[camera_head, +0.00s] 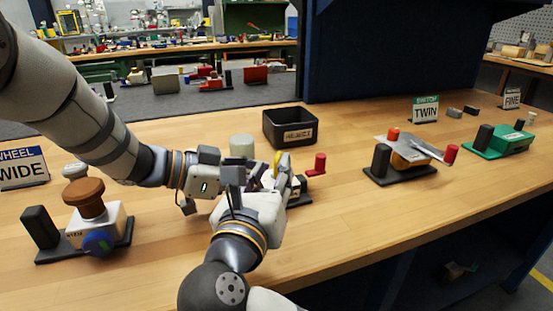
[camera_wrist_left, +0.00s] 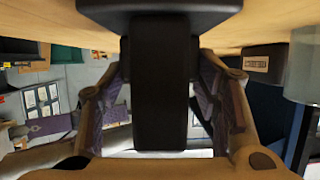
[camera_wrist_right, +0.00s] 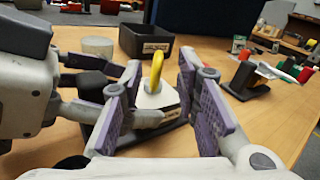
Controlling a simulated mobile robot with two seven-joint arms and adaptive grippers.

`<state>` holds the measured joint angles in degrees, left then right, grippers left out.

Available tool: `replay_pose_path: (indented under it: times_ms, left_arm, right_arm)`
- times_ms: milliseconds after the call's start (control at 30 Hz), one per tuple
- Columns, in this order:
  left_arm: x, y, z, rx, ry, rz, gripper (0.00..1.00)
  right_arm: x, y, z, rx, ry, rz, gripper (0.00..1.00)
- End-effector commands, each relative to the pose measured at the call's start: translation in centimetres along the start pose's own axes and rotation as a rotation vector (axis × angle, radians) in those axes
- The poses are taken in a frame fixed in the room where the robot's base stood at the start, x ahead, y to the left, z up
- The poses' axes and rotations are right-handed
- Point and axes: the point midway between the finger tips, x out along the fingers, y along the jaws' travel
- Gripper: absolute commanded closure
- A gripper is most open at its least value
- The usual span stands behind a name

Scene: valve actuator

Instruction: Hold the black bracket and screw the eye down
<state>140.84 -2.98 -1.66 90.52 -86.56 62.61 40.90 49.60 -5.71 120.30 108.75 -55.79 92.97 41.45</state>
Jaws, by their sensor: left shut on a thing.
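The yellow eye (camera_wrist_right: 157,70) stands upright on a white block (camera_wrist_right: 158,97) in the right wrist view; in the head view it is partly hidden behind my grippers. My left gripper (camera_wrist_left: 160,110) is shut on the upright black bracket (camera_wrist_left: 160,75), which fills the middle of the left wrist view. The bracket post also shows between the left fingers in the right wrist view (camera_wrist_right: 92,86). My right gripper (camera_wrist_right: 160,100) is open, with a finger on each side of the eye and visible gaps between them. In the head view the bracket is hidden by my arms.
A black reject bin (camera_head: 290,128) and a pale cylinder (camera_head: 242,146) stand behind the grippers. A red knob (camera_head: 318,163) is just right. A wheel unit (camera_head: 95,222) stands left and a twin-switch unit (camera_head: 405,155) right. The front right wooden bench (camera_head: 370,220) is clear.

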Motion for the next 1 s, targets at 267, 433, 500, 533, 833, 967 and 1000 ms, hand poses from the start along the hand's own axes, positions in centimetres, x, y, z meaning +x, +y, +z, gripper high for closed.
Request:
replay_pose_path:
  times_ms: [267,433,500,533,833,967,1000]
  left_arm:
    - [0.0,0.0,0.1,-0.001,-0.001,-0.001,0.90]
    - [0.0,0.0,0.1,-0.001,-0.001,-0.001,0.90]
    - [0.0,0.0,0.1,-0.001,-0.001,-0.001,0.90]
    - [0.0,0.0,0.1,-0.001,-0.001,-0.001,0.90]
    - [0.0,-0.1,0.1,-0.001,-0.001,-0.002,0.90]
    - [0.0,-0.1,0.1,-0.002,-0.001,-0.003,0.90]
    - [0.0,-0.1,0.1,-0.002,-0.001,-0.004,0.90]
  right_arm:
    - [4.2,0.1,0.0,-0.002,0.000,0.001,0.71]
    - [4.5,0.1,0.0,-0.002,0.000,0.002,0.71]
    - [4.5,0.1,0.0,-0.002,0.000,0.002,0.71]
    - [4.5,0.1,0.0,-0.002,0.000,0.002,0.71]
    - [4.4,0.0,0.0,-0.003,0.000,0.000,1.00]
    - [4.5,0.2,0.1,-0.004,0.011,-0.051,1.00]
    - [4.5,0.2,0.1,-0.005,0.017,-0.076,1.00]
